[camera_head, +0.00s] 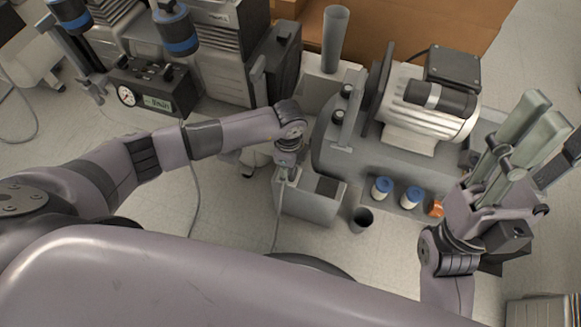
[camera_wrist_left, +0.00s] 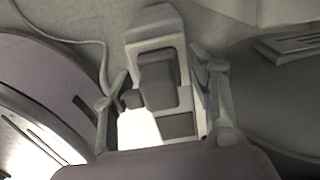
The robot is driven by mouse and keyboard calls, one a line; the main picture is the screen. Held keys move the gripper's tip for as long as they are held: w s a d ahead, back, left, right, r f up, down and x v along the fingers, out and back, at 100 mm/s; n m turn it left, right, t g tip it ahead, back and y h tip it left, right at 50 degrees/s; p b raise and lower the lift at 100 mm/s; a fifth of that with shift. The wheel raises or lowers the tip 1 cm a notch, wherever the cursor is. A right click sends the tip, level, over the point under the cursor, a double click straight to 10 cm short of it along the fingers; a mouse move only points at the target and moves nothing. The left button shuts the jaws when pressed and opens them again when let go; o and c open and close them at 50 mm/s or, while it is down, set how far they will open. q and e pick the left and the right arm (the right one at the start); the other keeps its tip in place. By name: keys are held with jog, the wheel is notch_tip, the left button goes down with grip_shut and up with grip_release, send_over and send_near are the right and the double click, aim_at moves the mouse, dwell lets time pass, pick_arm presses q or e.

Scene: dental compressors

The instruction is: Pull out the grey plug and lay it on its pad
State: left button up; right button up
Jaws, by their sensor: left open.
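My left gripper (camera_head: 287,166) points down over a light grey box (camera_head: 305,207) in the head view. In the left wrist view its two fingers (camera_wrist_left: 162,95) are open, one on each side of the box. Between them is a dark grey block (camera_wrist_left: 157,82), which looks like the grey plug; I see no clear contact with the fingers. A flat dark pad (camera_wrist_left: 178,126) lies beside it on the box top; it also shows in the head view (camera_head: 327,186). The gripper hides the plug in the head view. My right gripper (camera_head: 530,112) is raised at the right, its finger gap unclear.
A compressor motor (camera_head: 430,110) stands on a grey base right of the box. Two blue-capped jars (camera_head: 381,188) and a dark cup (camera_head: 361,219) are near its front. A gauge panel (camera_head: 150,90) is at the left. A thin cable (camera_head: 279,225) hangs by the box.

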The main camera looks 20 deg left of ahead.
pick_arm(q)
grip_shut()
dwell(0.7)
